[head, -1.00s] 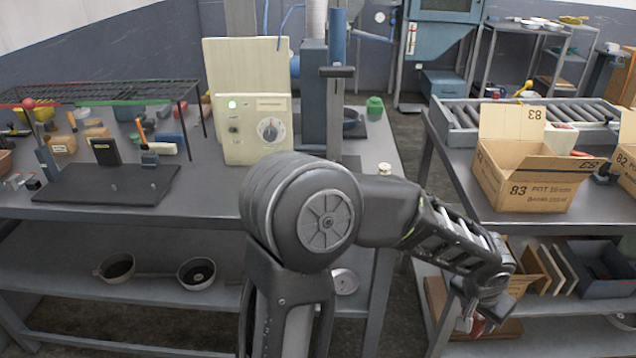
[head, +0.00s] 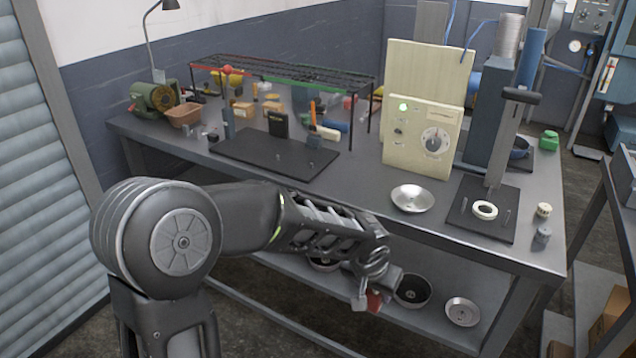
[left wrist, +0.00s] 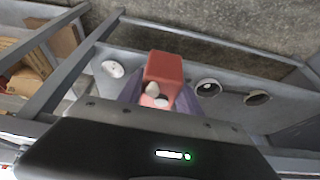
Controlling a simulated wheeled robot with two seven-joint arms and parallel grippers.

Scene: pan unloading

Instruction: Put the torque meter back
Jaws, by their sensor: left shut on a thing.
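My left gripper (head: 367,296) is shut on a small red box-shaped thing (head: 375,302), low in front of the workbench edge in the head view. In the left wrist view the red thing (left wrist: 163,68) shows between the fingers (left wrist: 160,98), with small whitish parts on its near side. It may be the torque meter; its markings are not readable. A cream panel box (head: 421,138) with a green light and a dial stands on the workbench (head: 345,190). My right gripper is not in view.
A black board (head: 265,155) and a wire rack (head: 290,75) stand at the bench's left. A metal dish (head: 412,198) and a black-based column press (head: 480,225) are at its right. Pans (head: 411,290) sit on the lower shelf. A slatted shutter (head: 40,170) is far left.

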